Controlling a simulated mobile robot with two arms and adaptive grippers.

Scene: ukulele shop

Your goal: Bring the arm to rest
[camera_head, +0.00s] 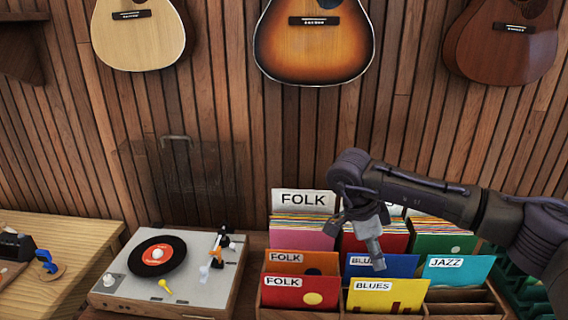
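My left gripper is not in view.
A wooden record crate (455,309) holds sleeves with folk, blues and jazz labels. A turntable (120,298) with a black record (178,258) stands left of it. Guitars, including a sunburst one (315,50), hang on the slatted wall. Green crates (522,298) stand at right.

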